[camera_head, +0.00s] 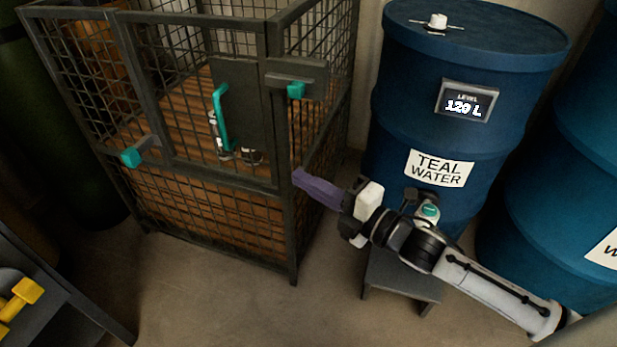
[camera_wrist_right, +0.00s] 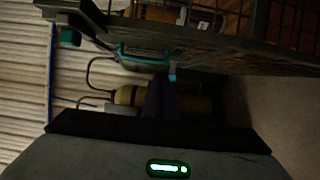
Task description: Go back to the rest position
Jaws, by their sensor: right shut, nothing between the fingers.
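My right gripper (camera_head: 300,180) has purple fingers, shut together and empty. It reaches in from the right in the head view, in front of the right front post of a dark mesh cage (camera_head: 277,140). In the right wrist view the closed fingers (camera_wrist_right: 162,98) point away from the camera towards the cage, which lies across the top. The cage door has a teal handle (camera_head: 219,115) and teal-ended latches, one at the left (camera_head: 131,157) and one at the right (camera_head: 296,90). My left gripper is not in view.
A blue drum labelled teal water (camera_head: 400,100) stands right of the cage, its display reading 120 L. A dark stool (camera_head: 410,285) is below my right arm. A second blue drum (camera_head: 570,180) is at far right. A bench with a yellow object (camera_head: 20,297) is lower left. Floor (camera_head: 220,310) in front is clear.

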